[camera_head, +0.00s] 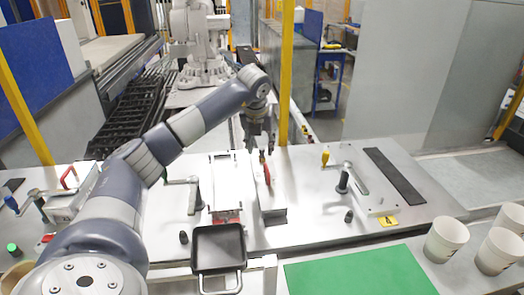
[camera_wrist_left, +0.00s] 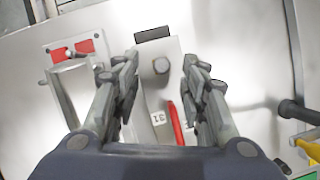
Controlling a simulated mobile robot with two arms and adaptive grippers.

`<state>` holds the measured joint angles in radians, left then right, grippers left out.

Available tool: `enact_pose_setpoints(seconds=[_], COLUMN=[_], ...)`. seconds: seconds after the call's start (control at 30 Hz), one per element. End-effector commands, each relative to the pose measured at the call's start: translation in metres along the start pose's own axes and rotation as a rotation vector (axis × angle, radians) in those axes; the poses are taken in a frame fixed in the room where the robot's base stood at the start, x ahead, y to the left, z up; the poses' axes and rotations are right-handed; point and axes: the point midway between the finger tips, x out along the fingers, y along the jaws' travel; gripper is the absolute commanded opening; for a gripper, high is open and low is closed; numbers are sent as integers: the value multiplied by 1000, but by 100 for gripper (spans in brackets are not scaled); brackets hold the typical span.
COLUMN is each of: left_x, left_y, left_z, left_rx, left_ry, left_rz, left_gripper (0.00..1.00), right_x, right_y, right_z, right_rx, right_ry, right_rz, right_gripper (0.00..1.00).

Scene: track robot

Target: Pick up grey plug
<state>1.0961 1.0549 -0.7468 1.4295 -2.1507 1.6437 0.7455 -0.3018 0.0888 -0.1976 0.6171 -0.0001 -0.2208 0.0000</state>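A small grey round plug (camera_wrist_left: 161,66) stands on a pale block (camera_wrist_left: 150,92) in the left wrist view, seen from above. My left gripper (camera_wrist_left: 160,74) is open, with one finger on each side of the plug in the picture; I cannot tell the height gap. In the head view my left gripper (camera_head: 260,146) points down over the pale block (camera_head: 272,205). The plug cannot be made out there. A red lever (camera_wrist_left: 175,122) lies near the right finger, and shows in the head view (camera_head: 266,170). My right gripper is not in view.
A black square pan (camera_head: 218,247) and a green mat (camera_head: 360,272) lie in front. Clamps with handles stand left (camera_head: 195,196) and right (camera_head: 343,181) of the block. White cups (camera_head: 446,238) are at the right. A yellow post (camera_head: 286,70) rises close behind the gripper.

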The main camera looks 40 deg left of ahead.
Motion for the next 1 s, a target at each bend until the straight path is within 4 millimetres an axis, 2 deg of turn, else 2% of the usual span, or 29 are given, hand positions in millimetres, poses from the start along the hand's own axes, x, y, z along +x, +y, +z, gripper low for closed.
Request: enact_pose_setpoints(seconds=[0.03, 0.2, 0.47, 0.63, 1.0], left_x=[4, 26, 30, 30, 29], left_y=[-2, -1, -1, -1, -1], left_z=[2, 1, 1, 1, 1], left_rx=[0, -1, -1, -1, -1], left_ry=[4, 1, -1, -1, -1], left_rz=[2, 1, 0, 0, 0], left_gripper=[40, 40, 40, 4, 2], right_x=[-11, -15, -14, -14, -14], right_y=[-1, -6, -14, -13, -6], right_z=[-6, -12, -11, -8, -4], right_rx=[1, 3, 4, 3, -1], right_ry=[8, 18, 15, 9, 4], right_rz=[-1, -8, -17, -16, -7], right_gripper=[40, 40, 40, 40, 40])
